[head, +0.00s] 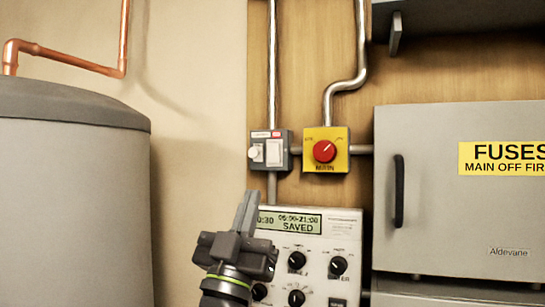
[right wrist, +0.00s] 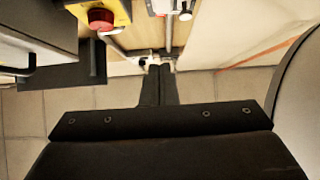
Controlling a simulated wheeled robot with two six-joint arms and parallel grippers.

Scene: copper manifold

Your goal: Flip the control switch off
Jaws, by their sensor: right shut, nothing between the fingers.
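A small grey switch box (head: 285,160) with a white rocker (head: 274,152) and a round white knob (head: 254,153) is on the wooden board; its label is too small to read. It shows partly at the top edge of the right wrist view, with its white part (right wrist: 165,6) cut off. My right gripper (head: 248,198) is shut and empty, pointing upward just below and left of the box in the head view. Its closed fingers (right wrist: 160,72) also show in the right wrist view, apart from the box. My left gripper is out of view.
A yellow box (head: 340,162) with a red rotary knob (head: 324,151) is right of the switch box. Below is a controller panel (head: 330,224) with black dials and a display reading SAVED. A grey fuse cabinet (head: 430,135) stands right, a grey tank (head: 70,200) left.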

